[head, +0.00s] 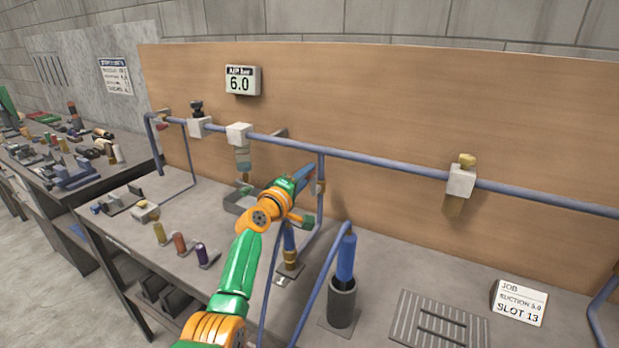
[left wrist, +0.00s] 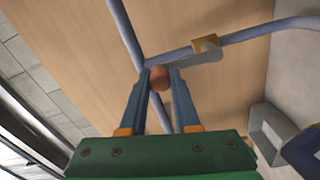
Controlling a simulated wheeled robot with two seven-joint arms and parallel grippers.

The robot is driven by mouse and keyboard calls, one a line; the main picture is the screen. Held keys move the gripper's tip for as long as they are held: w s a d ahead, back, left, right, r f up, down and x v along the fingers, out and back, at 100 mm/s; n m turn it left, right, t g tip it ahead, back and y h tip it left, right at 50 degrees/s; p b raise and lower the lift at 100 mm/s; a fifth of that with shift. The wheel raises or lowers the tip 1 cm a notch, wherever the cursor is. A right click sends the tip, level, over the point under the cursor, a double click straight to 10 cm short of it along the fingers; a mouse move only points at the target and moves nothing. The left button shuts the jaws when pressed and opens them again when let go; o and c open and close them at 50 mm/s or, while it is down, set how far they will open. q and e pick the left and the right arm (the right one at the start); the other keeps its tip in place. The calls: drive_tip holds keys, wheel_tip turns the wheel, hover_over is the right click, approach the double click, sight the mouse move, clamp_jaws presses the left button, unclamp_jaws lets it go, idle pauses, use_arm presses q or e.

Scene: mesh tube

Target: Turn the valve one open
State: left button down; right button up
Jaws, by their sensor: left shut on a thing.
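My left gripper (head: 305,177) reaches up to the blue pipe that drops from the main line on the board. In the left wrist view my left gripper (left wrist: 161,78) has its two blue fingers closed around a round red-brown knob (left wrist: 158,76). A pale grey bar (left wrist: 207,54) runs near the knob beside a yellow fitting (left wrist: 204,43) on a pipe. In the head view a small brownish valve part (head: 319,188) shows on the vertical pipe beside the fingers. The fingers and arm hide part of it, and no valve number is readable. My right gripper is not in view.
An air gauge (head: 242,80) reads 6.0. A blue tool stands in a dark holder (head: 342,302) right of my arm. A slotted grate (head: 438,322) and a job card (head: 519,302) reading "SLOT 13" lie farther right.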

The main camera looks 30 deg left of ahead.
use_arm(q)
drive_tip(key=shift+a+r+n, duration=0.1)
drive_tip(key=shift+a+n, duration=0.05)
drive_tip(key=shift+n, duration=0.15)
drive_tip(key=c, duration=1)
unclamp_jaws()
drive_tip(key=o, duration=0.4)
drive_tip(key=shift+w, duration=0.15)
drive_tip(key=s, duration=0.7)
drive_tip(key=shift+s+p, duration=0.1)
drive_tip(key=shift+p, duration=0.2)
